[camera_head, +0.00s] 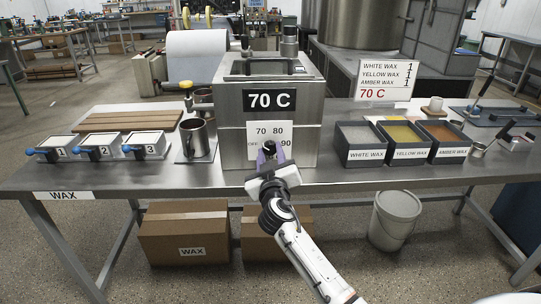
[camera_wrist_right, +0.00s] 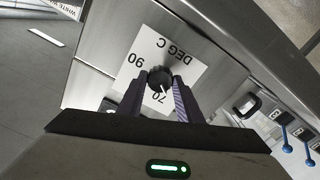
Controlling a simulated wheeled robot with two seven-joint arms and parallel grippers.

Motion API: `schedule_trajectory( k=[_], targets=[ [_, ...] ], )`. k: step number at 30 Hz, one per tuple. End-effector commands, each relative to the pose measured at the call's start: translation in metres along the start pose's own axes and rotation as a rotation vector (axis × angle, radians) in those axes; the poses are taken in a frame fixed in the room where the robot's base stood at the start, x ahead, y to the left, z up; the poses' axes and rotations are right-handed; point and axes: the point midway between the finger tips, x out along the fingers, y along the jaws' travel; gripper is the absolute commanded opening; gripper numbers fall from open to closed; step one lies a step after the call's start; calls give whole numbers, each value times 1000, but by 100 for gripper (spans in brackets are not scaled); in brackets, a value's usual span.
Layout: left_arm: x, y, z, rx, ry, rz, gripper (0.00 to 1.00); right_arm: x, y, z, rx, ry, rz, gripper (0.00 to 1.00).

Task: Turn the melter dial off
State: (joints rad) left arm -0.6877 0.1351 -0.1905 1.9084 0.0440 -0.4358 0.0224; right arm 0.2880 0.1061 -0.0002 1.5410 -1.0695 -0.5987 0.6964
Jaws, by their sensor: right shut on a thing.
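The melter (camera_head: 310,112) is a steel box in the middle of the table. Its display (camera_head: 269,99) reads 70 C. Below it, a white dial plate (camera_head: 282,128) shows 70, 80, 90 and part of OFF. The black dial knob (camera_wrist_right: 160,77) shows in the right wrist view, with a white pointer mark towards the 70. My right gripper (camera_head: 269,152) is at the melter's front, shut on the knob, with one finger (camera_wrist_right: 132,97) on each side. My left gripper is out of view.
Numbered trays (camera_head: 101,148) and a metal cup (camera_head: 194,136) stand left of the melter. Wax bins (camera_head: 361,154) and an order sign (camera_head: 387,80) stand to the right. A ladle (camera_head: 478,149) lies near the bins. The table's front strip is mostly clear.

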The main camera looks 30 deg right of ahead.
Motion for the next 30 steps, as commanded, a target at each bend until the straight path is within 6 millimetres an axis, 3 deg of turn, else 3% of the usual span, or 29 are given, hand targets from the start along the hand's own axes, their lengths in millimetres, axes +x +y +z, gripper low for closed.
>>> schedule_trajectory(
  k=[15, 30],
  targets=[
    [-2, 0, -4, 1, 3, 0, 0, 0, 0, 0, -434, -2, -1, 10],
    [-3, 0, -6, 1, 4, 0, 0, 0, 0, 1, -589, -2, -1, 10]
  ],
)
